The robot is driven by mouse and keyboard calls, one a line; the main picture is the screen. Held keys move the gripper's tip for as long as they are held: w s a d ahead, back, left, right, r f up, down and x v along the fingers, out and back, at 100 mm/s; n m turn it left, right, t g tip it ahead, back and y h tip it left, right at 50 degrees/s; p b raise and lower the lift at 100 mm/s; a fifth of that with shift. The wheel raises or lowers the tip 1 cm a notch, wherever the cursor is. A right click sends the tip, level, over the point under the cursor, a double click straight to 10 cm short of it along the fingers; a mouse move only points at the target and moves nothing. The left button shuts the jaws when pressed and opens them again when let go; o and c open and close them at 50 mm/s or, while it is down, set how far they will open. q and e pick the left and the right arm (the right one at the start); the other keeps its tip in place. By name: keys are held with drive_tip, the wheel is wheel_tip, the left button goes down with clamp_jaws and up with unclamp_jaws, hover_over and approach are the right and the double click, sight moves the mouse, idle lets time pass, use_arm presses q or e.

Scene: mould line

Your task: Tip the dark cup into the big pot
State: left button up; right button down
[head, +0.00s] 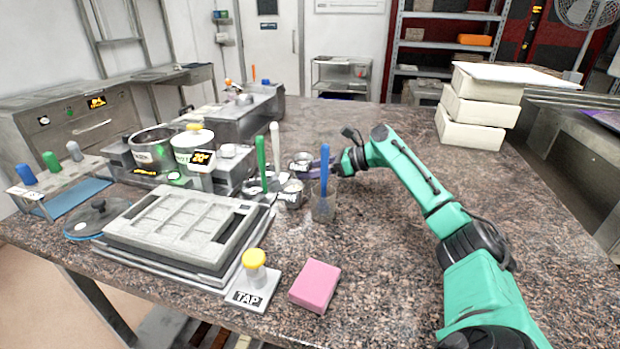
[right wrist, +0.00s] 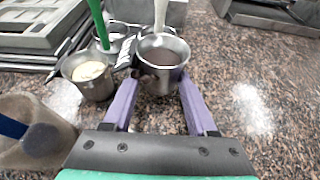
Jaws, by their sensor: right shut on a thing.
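My right gripper (right wrist: 160,85) is shut on a metal cup (right wrist: 168,82) with dark brown contents, its purple fingers on either side. The cup is upright. It also shows in the head view (head: 301,158), partly hidden by the fingers; its height above the counter is hard to tell. A second metal cup (head: 290,194) with cream-coloured contents stands beside it, also in the right wrist view (right wrist: 92,82). Two pots stand further left: a wide steel pot (head: 152,160) and a pale-topped pot (head: 190,160). My left gripper is not in view.
A clear beaker (head: 323,211) with a blue-handled tool stands in front of my right gripper. Green (head: 261,158) and white (head: 275,145) handles stand upright between cup and pots. A grey mould (head: 180,225) lies front left.

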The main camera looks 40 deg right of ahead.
wheel_tip(320, 180, up, 17)
drive_tip(key=p, duration=0.3)
wheel_tip(320, 180, up, 5)
drive_tip(key=p, duration=0.5)
hover_over(311, 162)
drive_tip(key=shift+w+d, duration=0.2)
drive_tip(key=shift+w, duration=0.05)
